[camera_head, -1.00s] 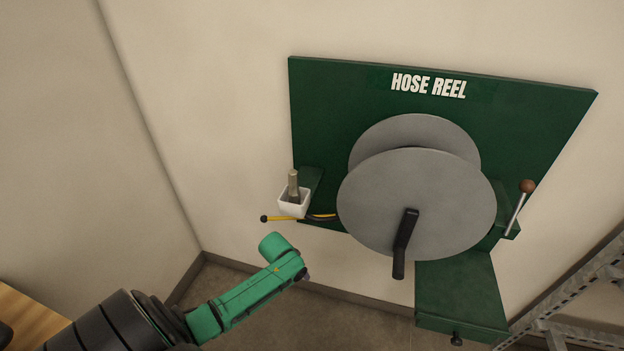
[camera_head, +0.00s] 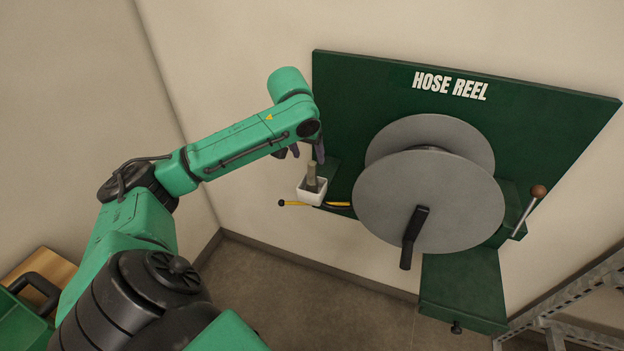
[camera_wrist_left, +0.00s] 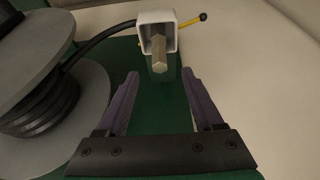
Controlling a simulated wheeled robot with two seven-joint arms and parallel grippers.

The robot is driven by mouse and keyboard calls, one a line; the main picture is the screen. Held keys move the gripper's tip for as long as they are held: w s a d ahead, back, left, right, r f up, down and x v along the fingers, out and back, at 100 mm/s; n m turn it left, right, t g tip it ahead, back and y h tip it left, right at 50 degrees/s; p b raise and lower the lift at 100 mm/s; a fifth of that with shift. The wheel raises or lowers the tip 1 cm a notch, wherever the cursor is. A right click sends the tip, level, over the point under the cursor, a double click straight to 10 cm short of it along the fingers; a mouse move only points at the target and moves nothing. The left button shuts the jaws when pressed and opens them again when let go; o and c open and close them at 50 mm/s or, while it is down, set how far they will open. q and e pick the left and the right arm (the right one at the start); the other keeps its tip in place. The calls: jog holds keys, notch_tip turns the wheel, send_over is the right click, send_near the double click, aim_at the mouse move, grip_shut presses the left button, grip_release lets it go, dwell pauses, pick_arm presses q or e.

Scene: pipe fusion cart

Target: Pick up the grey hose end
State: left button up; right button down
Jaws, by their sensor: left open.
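The grey hose end (camera_head: 311,176) stands upright in a white square holder (camera_head: 311,193) to the left of the reel. In the left wrist view the hose end (camera_wrist_left: 159,55) shows as a hexagonal fitting in the white holder (camera_wrist_left: 160,19). My left gripper (camera_head: 305,150) is just above and behind the hose end in the head view. In the left wrist view its two purple fingers (camera_wrist_left: 160,80) are spread, empty, with the hose end beyond and between the tips, apart from both. My right gripper is not in view.
The grey hose reel (camera_head: 428,203) with its black crank (camera_head: 413,237) stands right of the holder on a green board (camera_head: 350,85). A yellow lever (camera_head: 293,203) sticks out by the holder. Black hose (camera_wrist_left: 97,38) runs from reel to holder. A metal rack (camera_head: 575,300) is at right.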

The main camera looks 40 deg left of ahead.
aim_at(313, 169)
pick_arm(q)
jog(key=p+x, duration=0.2)
jog(key=x, duration=0.7)
jog(key=shift+w, duration=0.2)
jog(key=shift+w+a+f, duration=0.1)
jog(key=shift+w+f, duration=0.05)
jog(key=shift+f, duration=0.25)
jog(key=shift+r, duration=0.1)
grip_shut()
